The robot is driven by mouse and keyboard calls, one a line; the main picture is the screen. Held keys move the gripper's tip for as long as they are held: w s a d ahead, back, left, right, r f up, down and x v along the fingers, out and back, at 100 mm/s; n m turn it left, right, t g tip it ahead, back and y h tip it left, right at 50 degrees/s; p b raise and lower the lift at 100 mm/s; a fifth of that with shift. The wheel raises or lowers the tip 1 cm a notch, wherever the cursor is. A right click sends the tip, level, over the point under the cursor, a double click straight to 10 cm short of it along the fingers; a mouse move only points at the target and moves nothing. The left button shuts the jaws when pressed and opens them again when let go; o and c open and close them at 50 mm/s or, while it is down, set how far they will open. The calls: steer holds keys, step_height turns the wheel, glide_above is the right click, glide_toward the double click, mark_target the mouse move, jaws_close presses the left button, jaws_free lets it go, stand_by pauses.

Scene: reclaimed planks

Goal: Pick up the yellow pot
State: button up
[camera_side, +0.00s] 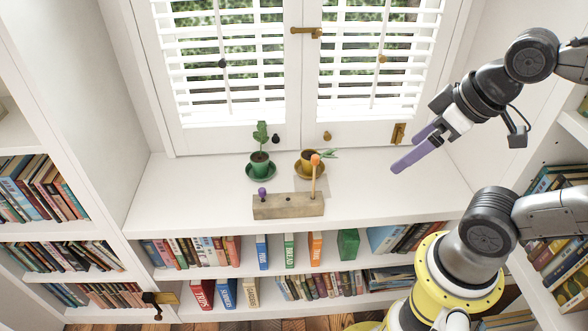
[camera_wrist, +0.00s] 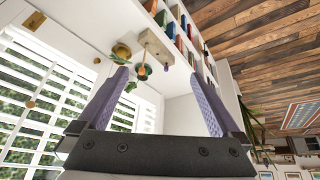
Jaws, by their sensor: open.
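The yellow pot (camera_side: 307,167) stands on a yellow saucer on the white sill, with a small green plant in it. An orange-topped stick in front partly covers it. In the wrist view the yellow pot (camera_wrist: 121,52) shows near the top, beyond my gripper. My gripper (camera_side: 402,156) is open and empty, in the air to the right of the pot and apart from it. Its two purple fingers are spread wide in the wrist view (camera_wrist: 160,95).
A green pot (camera_side: 259,166) with a plant stands left of the yellow pot. A wooden block (camera_side: 287,206) with a purple knob (camera_side: 262,195) and the orange-topped stick (camera_side: 315,175) lies in front. Shuttered windows (camera_side: 225,60) rise behind. The sill's right side is clear.

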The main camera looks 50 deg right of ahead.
steer(key=shift+w+r+m, duration=0.1)
steer(key=shift+m, duration=0.3)
